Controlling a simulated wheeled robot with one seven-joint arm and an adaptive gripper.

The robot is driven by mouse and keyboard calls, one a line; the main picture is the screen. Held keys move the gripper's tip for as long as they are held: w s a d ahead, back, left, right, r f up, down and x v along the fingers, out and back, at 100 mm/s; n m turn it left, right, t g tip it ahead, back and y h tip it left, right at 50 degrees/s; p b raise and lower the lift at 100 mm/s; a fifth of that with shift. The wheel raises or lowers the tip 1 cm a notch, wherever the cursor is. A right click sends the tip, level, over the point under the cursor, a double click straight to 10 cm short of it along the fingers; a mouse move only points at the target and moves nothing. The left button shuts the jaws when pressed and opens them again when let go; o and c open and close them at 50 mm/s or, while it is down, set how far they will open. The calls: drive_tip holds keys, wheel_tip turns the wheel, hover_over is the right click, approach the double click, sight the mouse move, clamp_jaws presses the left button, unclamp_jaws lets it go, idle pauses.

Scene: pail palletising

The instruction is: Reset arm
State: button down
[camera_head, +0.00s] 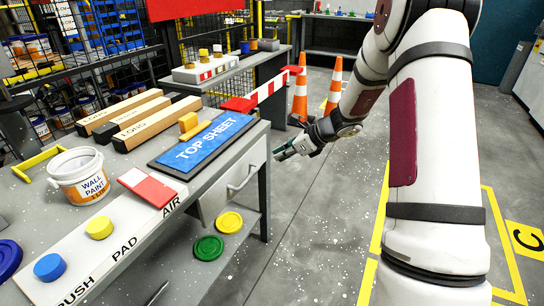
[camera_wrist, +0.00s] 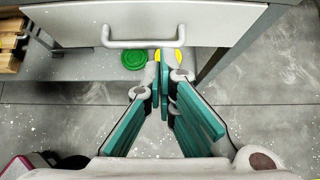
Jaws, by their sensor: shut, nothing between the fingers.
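My gripper (camera_head: 285,153) is at the end of my arm, to the right of the workbench's drawer corner in the head view. In the wrist view, the green-padded fingers of my gripper (camera_wrist: 164,82) come together at the tips and hold nothing. They point toward the grey drawer (camera_wrist: 190,22) and its handle (camera_wrist: 143,43). Whether they touch the bench front is hard to tell, but they appear apart from it.
The bench holds a white paint pail (camera_head: 80,178), a blue TOP SHEET board (camera_head: 207,141) and wooden beams (camera_head: 150,122). Green (camera_head: 208,248) and yellow (camera_head: 230,222) lids lie on the lower shelf. Traffic cones (camera_head: 300,92) stand behind. The floor (camera_head: 310,230) beside the bench is clear.

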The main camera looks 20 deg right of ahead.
drive_tip(key=s+a+r+n+g, duration=0.5)
drive_tip(key=s+a+r+n, duration=1.05)
drive_tip(key=s, duration=0.35)
drive_tip(key=s+d+r+n+g+h, duration=0.2)
drive_tip(key=s+n+h, duration=0.4)
drive_tip(key=s+n, duration=1.35)
drive_tip(key=s+r+m+t+p, duration=0.1)
drive_tip(key=s+r+m+p, duration=0.2)
drive_tip(key=r+p, duration=0.6)
drive_tip(key=s+r+m+t+p, duration=0.2)
drive_tip(key=s+r+m+p, duration=0.1)
drive_tip(key=r+p, duration=0.7)
drive_tip(key=shift+s+a+r+m+t, duration=0.15)
drive_tip(key=shift+s+r+m+t, duration=0.15)
drive_tip(key=shift+s+r, duration=0.35)
drive_tip(key=shift+w+r, duration=0.15)
